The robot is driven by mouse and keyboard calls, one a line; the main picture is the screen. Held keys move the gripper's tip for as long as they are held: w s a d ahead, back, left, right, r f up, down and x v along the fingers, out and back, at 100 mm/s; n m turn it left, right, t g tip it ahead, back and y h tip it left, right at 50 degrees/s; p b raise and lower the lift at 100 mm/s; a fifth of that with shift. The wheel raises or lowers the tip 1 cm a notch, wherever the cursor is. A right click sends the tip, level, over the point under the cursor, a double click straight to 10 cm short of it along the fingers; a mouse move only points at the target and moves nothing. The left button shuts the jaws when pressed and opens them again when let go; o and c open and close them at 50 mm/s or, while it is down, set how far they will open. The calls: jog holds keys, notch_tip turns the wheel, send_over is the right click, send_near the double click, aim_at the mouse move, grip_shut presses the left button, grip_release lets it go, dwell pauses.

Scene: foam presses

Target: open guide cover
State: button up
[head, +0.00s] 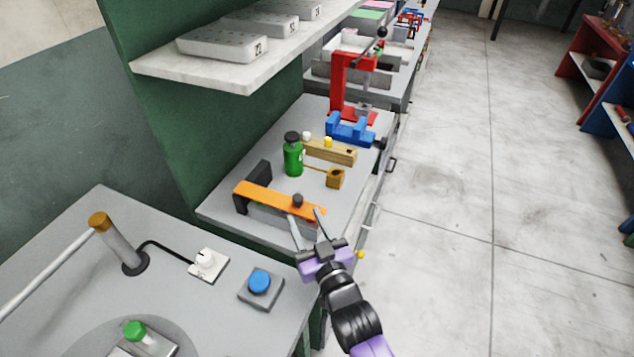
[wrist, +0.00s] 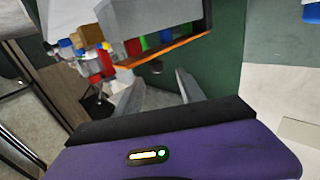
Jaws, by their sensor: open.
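The guide cover appears to be the long orange bar (head: 262,195), lying flat across a grey guide block (head: 268,216) on the grey bench. A dark knob (head: 297,200) stands on its top near the right end. My gripper (head: 304,214) is open and empty, close to the knob on the near side. I see no contact.
A black upright block (head: 266,173) stands behind the bar's left end. A green bottle (head: 293,157), a wooden block (head: 330,151) and a blue vise (head: 350,130) stand farther back. A blue button (head: 260,282) is on the nearer table.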

aim_at(300, 204)
jog(key=shift+w+d+f+b, duration=0.15)
jog(key=shift+w+f+b, duration=0.15)
jog(key=shift+w+f, duration=0.15)
jog(key=shift+w+a+r+b, duration=0.1)
jog(key=shift+w+a+b, duration=0.3)
jog(key=shift+w+a, duration=0.25)
jog(key=shift+d+x, duration=0.1)
jog(key=shift+x, duration=1.2)
jog(key=shift+d+x, duration=0.15)
jog(key=shift+x, duration=1.15)
jog(key=shift+w, duration=0.1)
grip_shut()
